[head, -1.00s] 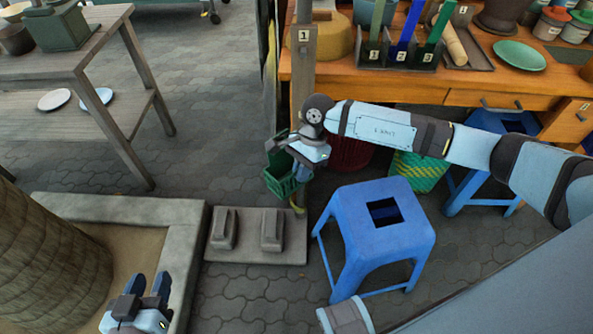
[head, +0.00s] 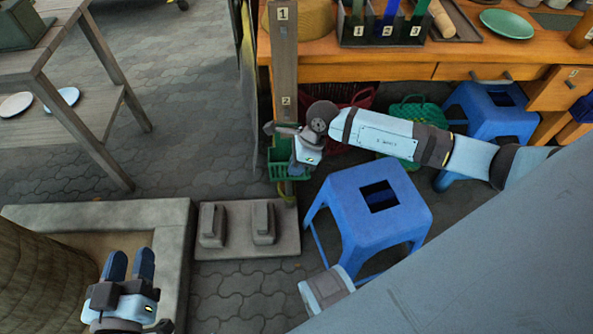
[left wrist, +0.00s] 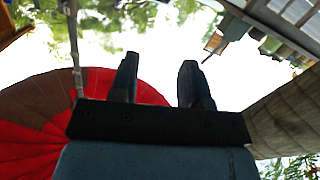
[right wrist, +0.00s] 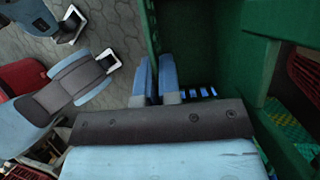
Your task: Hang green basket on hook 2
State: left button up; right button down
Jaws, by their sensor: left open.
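The green basket (head: 277,171) is held at the lower part of the wooden post (head: 285,65), at the picture's middle. My right gripper (head: 299,162) is at the basket, partly covering it. In the right wrist view, the two fingers (right wrist: 157,78) are close together at the basket's green wall (right wrist: 215,40), which fills the upper right. Label 2 (head: 286,101) is on the post above the gripper, and label 1 (head: 283,14) is higher. The hook by label 2 cannot be made out clearly. My left gripper (head: 130,263) is open and empty at lower left.
A blue stool (head: 375,215) stands right of the basket. A red basket (head: 345,95) and another green basket (head: 415,112) lie behind my right arm. A stone slab (head: 248,229) with two blocks is below the post. A wooden workbench (head: 390,71) stands behind.

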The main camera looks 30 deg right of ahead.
aim_at(289, 153)
jog(key=shift+w+d+f+b, duration=0.1)
jog(key=shift+w+d+b, duration=0.1)
jog(key=shift+w, duration=0.2)
jog(key=shift+w+d+f+b, duration=0.1)
jog(key=shift+w+d+b, duration=0.1)
jog(key=shift+w, duration=0.15)
jog(key=shift+w+d+b, duration=0.25)
jog(key=shift+w+b, duration=0.1)
jog(key=shift+w, duration=0.35)
jog(key=shift+w+d+b, duration=0.35)
jog(key=shift+w+b, duration=0.05)
jog(key=shift+w, duration=0.3)
jog(key=shift+w+d+f+b, duration=0.1)
jog(key=shift+w+d+b, duration=0.25)
jog(key=shift+w, duration=0.3)
pick_arm(q)
jog(key=shift+d+r+t+h+b, duration=0.2)
jog(key=shift+d+r+t+h, duration=0.2)
jog(key=shift+r, duration=0.35)
jog(key=shift+d+r+t+h+b, duration=0.25)
jog(key=shift+d+r+h, duration=0.15)
jog(key=shift+r, duration=0.3)
jog(key=shift+d+r+t+h+b, duration=0.15)
jog(key=shift+d+r+t+h, duration=0.2)
jog(key=shift+r, duration=0.4)
pick_arm(e)
jog(key=shift+w+d+f, duration=0.3)
jog(key=shift+w+f, duration=0.1)
jog(key=shift+w, duration=0.25)
